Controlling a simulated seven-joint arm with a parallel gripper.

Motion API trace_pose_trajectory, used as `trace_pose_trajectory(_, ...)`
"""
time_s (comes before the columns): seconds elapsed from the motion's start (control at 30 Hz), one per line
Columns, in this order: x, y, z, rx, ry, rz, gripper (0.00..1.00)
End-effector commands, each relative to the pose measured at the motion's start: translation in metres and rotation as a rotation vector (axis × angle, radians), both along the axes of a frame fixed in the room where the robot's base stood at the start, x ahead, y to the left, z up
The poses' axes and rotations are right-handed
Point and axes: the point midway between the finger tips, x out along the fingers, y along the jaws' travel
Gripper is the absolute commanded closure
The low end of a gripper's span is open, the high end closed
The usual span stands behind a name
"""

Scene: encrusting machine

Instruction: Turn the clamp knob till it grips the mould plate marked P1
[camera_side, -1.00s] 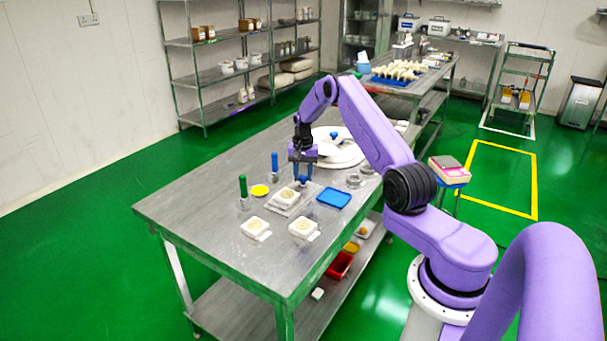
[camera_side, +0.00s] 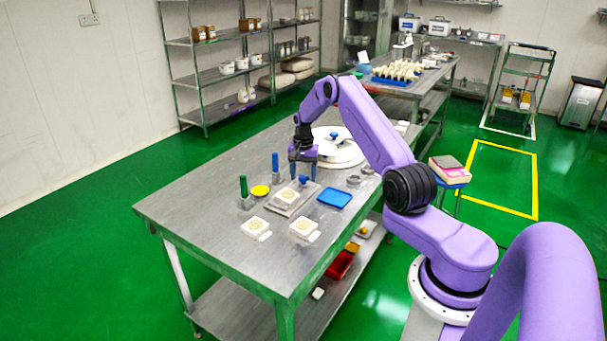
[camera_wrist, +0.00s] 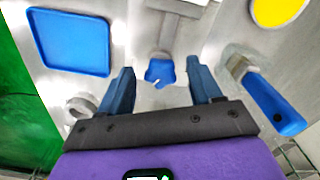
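The blue clamp knob (camera_side: 303,180) stands at the back end of a metal fixture (camera_side: 281,209). A white mould plate (camera_side: 287,197) lies on the fixture, in front of the knob. Its marking is too small to read, and whether the clamp touches it cannot be told. My gripper (camera_side: 304,167) is just above the knob, fingers pointing down. In the wrist view the knob (camera_wrist: 159,72) shows between the two open fingers, with clear gaps on both sides. Two other white plates, one on the left (camera_side: 255,228) and one on the right (camera_side: 303,229), lie on the table in front.
A green-handled tool (camera_side: 243,187) and a blue-handled tool (camera_side: 275,162) stand upright left of the fixture, near a yellow disc (camera_side: 260,191). A blue tray (camera_side: 334,198) lies to the right. A white round piece (camera_side: 343,155) stands behind. The table's left part is clear.

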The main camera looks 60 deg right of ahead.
Motion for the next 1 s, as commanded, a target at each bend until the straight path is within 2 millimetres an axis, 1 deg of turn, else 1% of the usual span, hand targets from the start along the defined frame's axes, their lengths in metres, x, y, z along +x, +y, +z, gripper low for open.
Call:
trace_pose_trajectory(0.23, 0.0, 0.0, 0.003, -0.001, 0.0, 0.002, 0.36)
trace_pose_trajectory(0.37, 0.001, 0.0, 0.016, -0.002, -0.002, 0.002, 0.36)
trace_pose_trajectory(0.47, 0.001, 0.0, 0.034, -0.003, -0.003, 0.002, 0.36)
trace_pose_trajectory(0.9, 0.001, -0.001, 0.126, -0.003, -0.005, 0.001, 0.36)
trace_pose_trajectory(1.0, 0.0, 0.0, 0.144, -0.002, -0.003, 0.001, 0.36)
